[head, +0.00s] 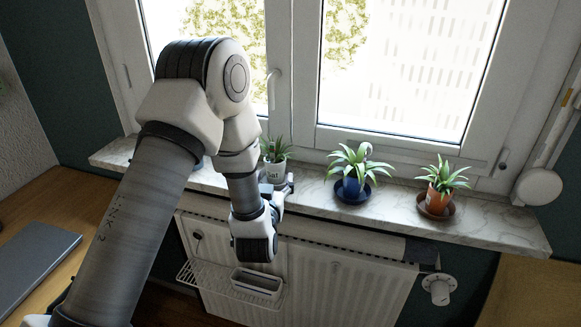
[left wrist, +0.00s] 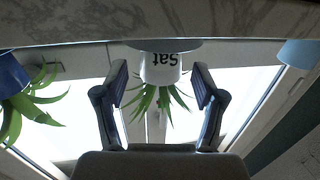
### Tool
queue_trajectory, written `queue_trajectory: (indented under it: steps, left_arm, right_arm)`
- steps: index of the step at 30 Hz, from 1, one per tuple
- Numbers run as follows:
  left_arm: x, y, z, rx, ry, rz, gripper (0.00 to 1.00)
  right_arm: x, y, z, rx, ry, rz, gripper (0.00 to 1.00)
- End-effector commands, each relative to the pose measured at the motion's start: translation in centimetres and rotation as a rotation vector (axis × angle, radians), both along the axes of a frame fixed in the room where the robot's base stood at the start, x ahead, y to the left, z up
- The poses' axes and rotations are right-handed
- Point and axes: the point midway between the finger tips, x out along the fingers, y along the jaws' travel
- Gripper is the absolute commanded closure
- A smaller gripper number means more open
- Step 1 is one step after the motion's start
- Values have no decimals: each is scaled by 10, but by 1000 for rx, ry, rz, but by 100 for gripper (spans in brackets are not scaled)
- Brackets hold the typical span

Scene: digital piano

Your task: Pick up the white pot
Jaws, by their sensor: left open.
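The white pot (head: 274,172) with dark lettering and a spiky green plant stands on the marble window sill, partly hidden by my arm in the head view. In the left wrist view, which appears upside down, the white pot (left wrist: 161,68) shows on a grey saucer (left wrist: 165,44). My left gripper (head: 283,185) is in front of the pot at about sill height. In the left wrist view its open fingers (left wrist: 160,80) appear on either side of the pot, with nothing visibly held. I cannot tell whether the fingers reach around it. My right gripper is not in view.
To the right on the sill (head: 410,222) stand a blue pot (head: 352,187) and an orange pot (head: 437,200), each with a plant. A light blue object (left wrist: 298,52) shows at the left wrist view's right edge. A radiator (head: 345,285) with a rack is below; the window is behind.

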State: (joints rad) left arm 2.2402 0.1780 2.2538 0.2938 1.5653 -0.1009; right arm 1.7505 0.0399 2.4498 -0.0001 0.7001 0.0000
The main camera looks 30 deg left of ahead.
Motion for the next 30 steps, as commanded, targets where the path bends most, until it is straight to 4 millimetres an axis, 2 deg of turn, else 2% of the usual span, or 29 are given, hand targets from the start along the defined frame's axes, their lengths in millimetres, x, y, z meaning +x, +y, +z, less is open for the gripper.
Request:
queue_trajectory:
  steps: [8, 13, 16, 23, 24, 29, 30]
  left_arm:
    - [27, 14, 3, 2, -10, 5, 30]
    - [52, 28, 4, 2, -10, 5, 30]
    - [66, 34, 0, 2, -9, 4, 30]
    - [70, 36, -2, 3, -8, 2, 30]
    - [70, 36, -2, 3, -8, 2, 38]
    - [70, 36, -2, 2, -8, 2, 93]
    - [70, 35, -2, 1, -7, 2, 94]
  right_arm:
    - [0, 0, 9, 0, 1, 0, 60]
    - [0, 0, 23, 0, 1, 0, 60]
    - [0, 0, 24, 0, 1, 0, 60]
    - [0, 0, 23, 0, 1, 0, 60]
    - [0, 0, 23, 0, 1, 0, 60]
    - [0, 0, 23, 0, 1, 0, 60]
    - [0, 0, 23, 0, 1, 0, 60]
